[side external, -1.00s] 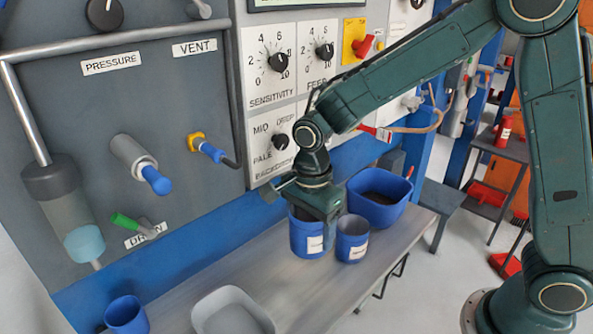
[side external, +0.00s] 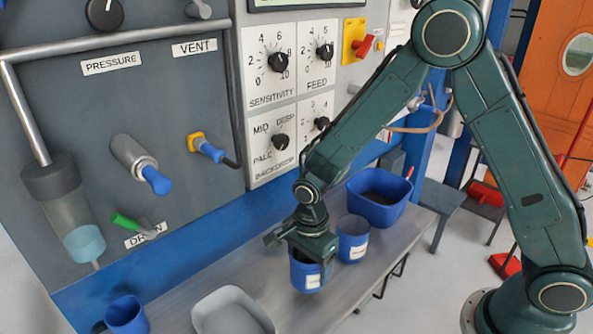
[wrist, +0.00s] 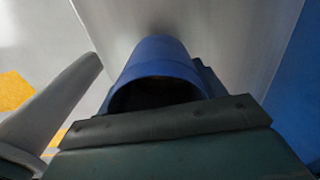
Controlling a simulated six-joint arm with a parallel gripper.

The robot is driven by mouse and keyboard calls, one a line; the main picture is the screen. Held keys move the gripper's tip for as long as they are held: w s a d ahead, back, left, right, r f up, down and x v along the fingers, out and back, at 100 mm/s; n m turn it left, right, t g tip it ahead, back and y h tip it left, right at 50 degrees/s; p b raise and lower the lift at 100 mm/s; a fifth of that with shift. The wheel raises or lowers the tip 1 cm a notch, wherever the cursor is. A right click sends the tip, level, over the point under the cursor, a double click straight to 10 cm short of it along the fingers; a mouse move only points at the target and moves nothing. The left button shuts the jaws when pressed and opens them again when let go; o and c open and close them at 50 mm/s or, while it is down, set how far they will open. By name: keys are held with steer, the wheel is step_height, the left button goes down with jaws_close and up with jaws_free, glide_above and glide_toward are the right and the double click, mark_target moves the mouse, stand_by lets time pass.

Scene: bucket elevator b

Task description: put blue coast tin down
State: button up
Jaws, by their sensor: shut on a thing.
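A blue tin (side external: 305,279) with a white label is held upright in my gripper (side external: 311,262); the label is too small to read. My gripper is shut on its rim and covers its upper part in the side view. The tin is over the grey metal bench (side external: 178,300), and I cannot tell whether its base touches the surface. In the wrist view, the tin (wrist: 157,57) sits just beyond the jaws, with a dark opening. A second blue labelled tin (side external: 352,247) stands on the bench behind my gripper, apart from the held one.
A large blue tub (side external: 384,212) with dark contents stands at the bench's far end. A grey tray (side external: 203,318) lies left of the held tin, and a blue cup (side external: 127,315) stands at the far left. The control panel (side external: 85,145) rises behind the bench.

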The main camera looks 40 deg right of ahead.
steer(key=shift+f, duration=1.55)
steer(key=shift+f, duration=0.1)
steer(key=o, duration=1.4)
step_height(320, 180, up, 12)
steer(key=shift+r, duration=0.15)
